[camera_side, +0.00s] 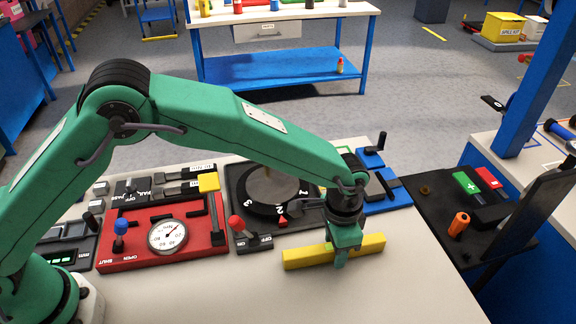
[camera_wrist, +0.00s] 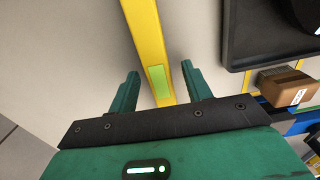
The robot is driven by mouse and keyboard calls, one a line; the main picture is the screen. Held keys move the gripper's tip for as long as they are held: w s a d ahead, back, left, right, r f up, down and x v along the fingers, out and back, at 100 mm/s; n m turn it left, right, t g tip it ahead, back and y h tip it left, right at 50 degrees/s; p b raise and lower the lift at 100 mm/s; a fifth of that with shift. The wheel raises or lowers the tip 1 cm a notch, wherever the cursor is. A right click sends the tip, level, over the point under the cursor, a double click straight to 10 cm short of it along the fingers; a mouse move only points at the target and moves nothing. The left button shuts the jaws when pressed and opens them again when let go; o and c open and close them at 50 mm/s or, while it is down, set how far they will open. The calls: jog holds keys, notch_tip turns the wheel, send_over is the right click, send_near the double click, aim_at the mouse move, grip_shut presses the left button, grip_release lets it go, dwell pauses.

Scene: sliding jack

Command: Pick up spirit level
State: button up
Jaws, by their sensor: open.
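The spirit level is a long yellow bar (camera_side: 368,247) lying on the pale bench top, right of centre in the side view. In the wrist view the yellow bar (camera_wrist: 144,32) runs down between my fingers, with a light green vial window on it. My gripper (camera_side: 341,262) is over the middle of the bar and hides that part in the side view. In the wrist view my gripper (camera_wrist: 160,70) is open, with one green finger on each side of the bar and gaps visible between. I cannot tell whether the fingertips touch the bench.
A dark tray (camera_side: 425,208) with small parts is at right. The bench in front of the level is clear.

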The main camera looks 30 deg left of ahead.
jog(key=shift+f, duration=0.35)
grip_shut()
dwell(0.3)
jog(key=shift+r, duration=0.7)
jog(key=r, duration=0.3)
jog(key=shift+s+d+r, duration=0.15)
jog(key=shift+s, duration=0.2)
jog(key=s+d+r, duration=0.3)
jog(key=s+r, duration=0.3)
jog(key=s, duration=0.4)
jog(key=shift+s+d+r, duration=0.15)
jog(key=shift+s+r, duration=0.05)
